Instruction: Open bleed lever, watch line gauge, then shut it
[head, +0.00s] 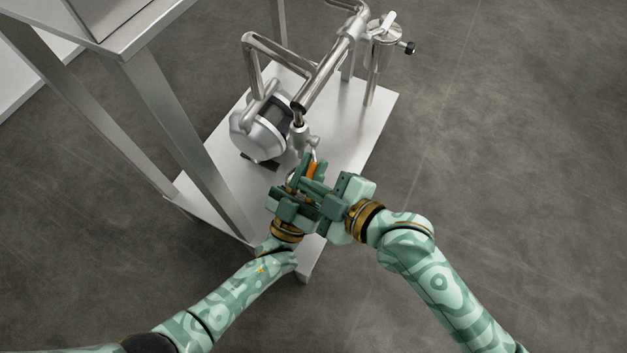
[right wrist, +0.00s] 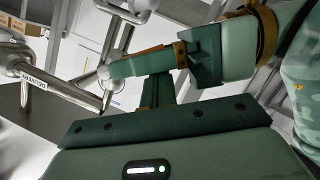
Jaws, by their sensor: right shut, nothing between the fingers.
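An orange-brown strip (right wrist: 150,51) lies along a finger in the right wrist view. My left gripper (head: 302,168) is beside the lever; its fingers overlap it, and I cannot tell whether they grip it. My right gripper (head: 304,188) is shut and empty, close against the left one. A pale round face, perhaps the line gauge (right wrist: 112,84), is partly hidden behind a finger; its reading cannot be made out.
A steel pump (head: 262,130) and pipework (head: 325,72) stand on a metal platform (head: 365,120). A capped vessel (head: 384,30) is at the back right. A steel frame leg (head: 185,130) rises close on the left. The floor (head: 520,150) at right is clear.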

